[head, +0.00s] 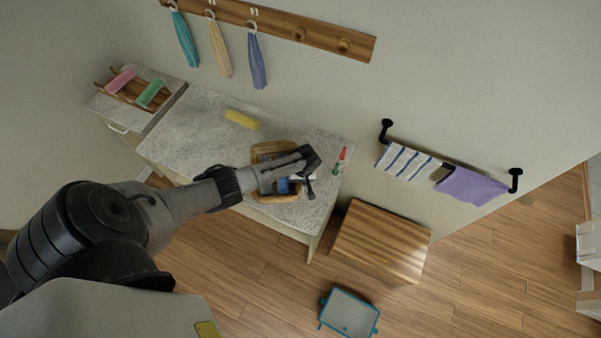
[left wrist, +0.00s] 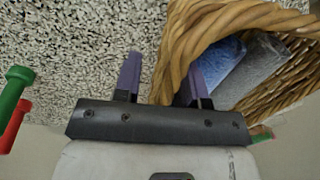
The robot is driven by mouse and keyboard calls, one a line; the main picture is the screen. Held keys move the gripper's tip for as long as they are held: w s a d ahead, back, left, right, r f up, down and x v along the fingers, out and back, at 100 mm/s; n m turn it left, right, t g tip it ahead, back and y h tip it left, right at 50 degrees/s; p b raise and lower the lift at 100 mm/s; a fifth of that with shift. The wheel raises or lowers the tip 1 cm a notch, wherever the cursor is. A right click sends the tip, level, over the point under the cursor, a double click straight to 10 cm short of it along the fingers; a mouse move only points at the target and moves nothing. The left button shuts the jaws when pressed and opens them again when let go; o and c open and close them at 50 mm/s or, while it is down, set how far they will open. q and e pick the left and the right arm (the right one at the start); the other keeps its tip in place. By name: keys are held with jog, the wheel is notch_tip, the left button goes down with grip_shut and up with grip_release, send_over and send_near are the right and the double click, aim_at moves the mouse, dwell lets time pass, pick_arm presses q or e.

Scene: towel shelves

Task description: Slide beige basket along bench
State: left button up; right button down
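The beige wicker basket (head: 273,198) stands on the stone-topped bench (head: 190,130) near its right end, partly hidden by my left arm. It holds a blue and a grey folded cloth, clear in the left wrist view (left wrist: 222,62). My left gripper (head: 311,176) is over the right side of the basket. In the left wrist view the basket's wall (left wrist: 178,45) passes between my two fingers (left wrist: 162,78). One finger is outside, with a gap to the wall, and the other is inside the rim. My right gripper is not in view.
A yellow folded cloth (head: 241,119) lies on the bench left of the basket. Red and green pegs (head: 340,160) stand at the bench's right end. A wooden box (head: 380,241) and a teal-edged bin (head: 349,313) are on the floor.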

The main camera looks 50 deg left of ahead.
pick_arm(q)
notch_tip(320, 180, up, 13)
jog(key=w+d, duration=0.1)
jog(key=w, duration=0.1)
jog(key=shift+r+b, duration=0.2)
jog(key=shift+b, duration=0.15)
dwell(0.6)
